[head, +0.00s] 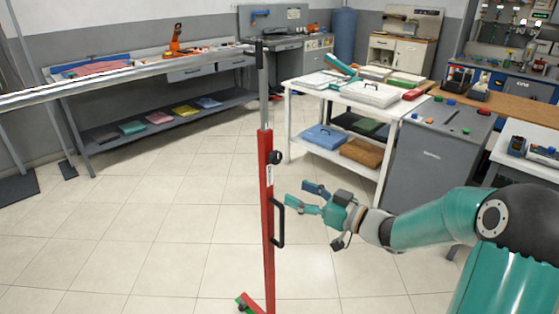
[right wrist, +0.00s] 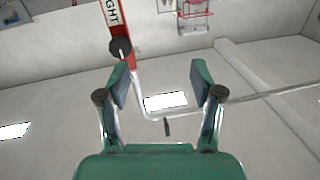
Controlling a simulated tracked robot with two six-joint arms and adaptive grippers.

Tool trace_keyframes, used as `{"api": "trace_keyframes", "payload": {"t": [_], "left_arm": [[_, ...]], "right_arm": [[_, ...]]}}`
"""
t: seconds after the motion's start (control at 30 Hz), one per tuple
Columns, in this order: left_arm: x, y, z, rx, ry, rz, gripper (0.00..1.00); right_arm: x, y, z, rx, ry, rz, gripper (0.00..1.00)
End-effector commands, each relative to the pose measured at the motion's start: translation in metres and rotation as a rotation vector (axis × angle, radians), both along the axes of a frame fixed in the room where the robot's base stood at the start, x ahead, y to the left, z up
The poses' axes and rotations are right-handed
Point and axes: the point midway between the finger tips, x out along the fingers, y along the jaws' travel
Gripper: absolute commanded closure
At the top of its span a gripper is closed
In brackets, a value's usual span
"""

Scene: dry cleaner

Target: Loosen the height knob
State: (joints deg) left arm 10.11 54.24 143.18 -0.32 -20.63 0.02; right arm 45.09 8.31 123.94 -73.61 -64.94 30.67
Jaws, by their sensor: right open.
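A red upright stand (head: 267,205) with a grey inner pole (head: 263,90) stands in the middle of the head view. The height knob (head: 274,157) is a small black knob near the top of the red tube, and a black handle (head: 279,222) is below it. My right gripper (head: 300,194) is open and empty, right of the stand and lower than the knob in the picture. In the right wrist view the dark knob (right wrist: 120,48) shows on the red tube, beyond the left finger of my gripper (right wrist: 159,80). My left gripper is out of view.
A white table (head: 345,97) with trays stands behind the stand to the right, beside a grey cabinet (head: 435,160). A long workbench (head: 150,72) runs along the left. Tiled floor (head: 150,230) left of the stand is clear.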

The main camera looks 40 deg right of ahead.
Motion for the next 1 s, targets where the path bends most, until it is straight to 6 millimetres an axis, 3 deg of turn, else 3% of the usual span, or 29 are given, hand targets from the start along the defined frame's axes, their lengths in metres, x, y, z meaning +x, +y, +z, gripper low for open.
{"api": "trace_keyframes", "payload": {"t": [0.03, 0.13, 0.23, 0.37, 0.57, 1.0], "left_arm": [[0.0, 0.0, -0.001, 0.0, 0.0, 0.0, 1.0], [0.0, 0.0, -0.002, 0.0, 0.0, 0.0, 1.0], [0.0, 0.0, -0.001, 0.0, 0.0, 0.0, 1.0], [0.0, 0.0, 0.001, 0.0, 0.0, 0.0, 1.0], [0.0, 0.0, 0.008, 0.0, 0.0, 0.0, 1.0], [0.0, 0.0, 0.027, 0.0, 0.0, 0.0, 1.0]], "right_arm": [[-0.013, -0.023, 0.013, -0.039, -0.015, -0.06, 0.34], [-0.03, -0.048, 0.024, -0.075, -0.021, -0.129, 0.34], [-0.033, -0.057, 0.023, -0.078, -0.015, -0.153, 0.34], [-0.023, -0.056, 0.022, -0.077, -0.015, -0.152, 0.34], [0.01, -0.051, 0.023, -0.076, -0.014, -0.15, 0.34], [0.101, -0.039, 0.023, -0.075, -0.014, -0.152, 0.34]]}}
